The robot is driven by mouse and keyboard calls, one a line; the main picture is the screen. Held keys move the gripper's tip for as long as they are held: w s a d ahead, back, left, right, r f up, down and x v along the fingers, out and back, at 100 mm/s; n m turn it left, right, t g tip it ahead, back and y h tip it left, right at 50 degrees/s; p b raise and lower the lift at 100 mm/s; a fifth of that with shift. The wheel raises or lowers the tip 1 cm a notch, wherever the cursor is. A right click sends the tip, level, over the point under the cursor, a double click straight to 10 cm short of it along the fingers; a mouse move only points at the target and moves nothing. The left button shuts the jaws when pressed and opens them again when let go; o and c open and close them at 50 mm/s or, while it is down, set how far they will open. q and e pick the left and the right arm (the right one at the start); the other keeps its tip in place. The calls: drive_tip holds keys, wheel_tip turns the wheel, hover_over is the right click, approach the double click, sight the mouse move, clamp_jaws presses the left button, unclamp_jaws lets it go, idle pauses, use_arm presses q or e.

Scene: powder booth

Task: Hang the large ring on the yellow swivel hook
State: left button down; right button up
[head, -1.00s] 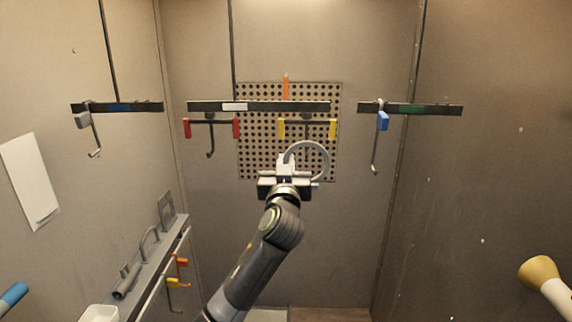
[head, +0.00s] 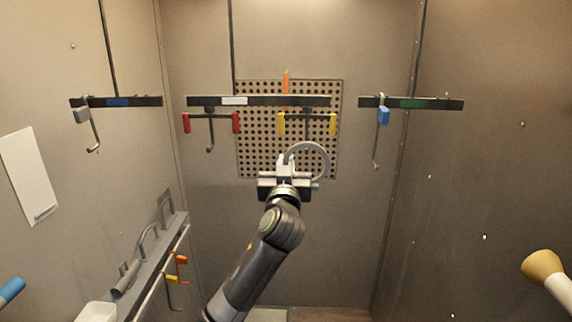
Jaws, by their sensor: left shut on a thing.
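The large ring (head: 328,164) is a pale grey hoop. My left gripper (head: 284,166) is shut on it at its left side and holds it up in front of the perforated panel. The yellow swivel hook (head: 307,115) hangs from the middle bar, with a yellow block at each end of its crosspiece. The ring shows just below that crosspiece. The lower part of the hook is hard to make out behind the ring and gripper, and I cannot tell whether they touch. My right gripper is not in view.
A red-ended hook (head: 210,128) hangs to the left on the middle bar (head: 280,101). A grey-tagged hook (head: 92,130) hangs at far left, a blue-tagged hook (head: 379,135) at right. A side rail (head: 160,258) with fittings runs along the left wall. Free room lies right of the ring.

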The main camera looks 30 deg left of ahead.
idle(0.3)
use_arm(q)
drive_tip(key=c, duration=1.4)
unclamp_jaws()
drive_tip(key=b+v, duration=0.6)
drive_tip(key=v, duration=1.1)
drive_tip(key=shift+s, duration=0.15)
drive_tip(key=shift+d, duration=0.1)
